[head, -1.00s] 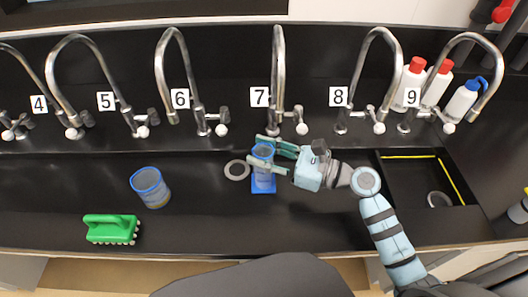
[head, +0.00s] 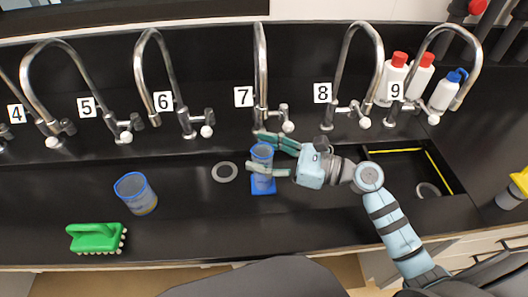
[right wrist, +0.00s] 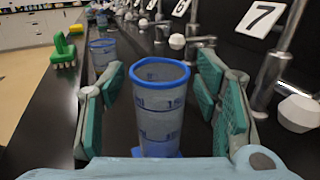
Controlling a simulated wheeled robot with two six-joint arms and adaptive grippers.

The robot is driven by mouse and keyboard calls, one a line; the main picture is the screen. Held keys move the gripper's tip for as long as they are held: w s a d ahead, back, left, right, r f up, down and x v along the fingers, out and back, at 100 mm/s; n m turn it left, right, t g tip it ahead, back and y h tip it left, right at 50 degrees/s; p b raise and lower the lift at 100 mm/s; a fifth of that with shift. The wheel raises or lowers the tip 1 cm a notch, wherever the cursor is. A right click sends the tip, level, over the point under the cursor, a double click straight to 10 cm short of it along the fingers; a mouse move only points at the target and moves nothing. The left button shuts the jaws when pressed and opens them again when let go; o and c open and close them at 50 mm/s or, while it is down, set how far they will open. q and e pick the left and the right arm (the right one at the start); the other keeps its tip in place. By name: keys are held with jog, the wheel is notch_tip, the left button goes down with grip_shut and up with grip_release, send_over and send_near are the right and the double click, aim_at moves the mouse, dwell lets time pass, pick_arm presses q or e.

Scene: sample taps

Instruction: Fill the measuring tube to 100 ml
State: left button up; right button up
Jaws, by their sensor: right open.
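The measuring tube (head: 262,167), clear grey with a blue rim and blue square foot, stands upright on the black counter in front of tap 7 (head: 260,75). My right gripper (head: 256,150) is open, with its fingers on either side of the tube. In the right wrist view the tube (right wrist: 160,108) shows printed marks and stands between the green pads, with a gap visible at each side. I cannot make out a water level in it. The left gripper is not in view.
A second blue-rimmed vessel (head: 135,193) and a green brush (head: 96,238) stand to the left. A grey ring (head: 224,172) lies beside the tube. A sink (head: 405,175) and several bottles (head: 420,75) are at the right. Other taps line the back.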

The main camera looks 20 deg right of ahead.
jog(key=v, duration=1.2)
dwell(0.3)
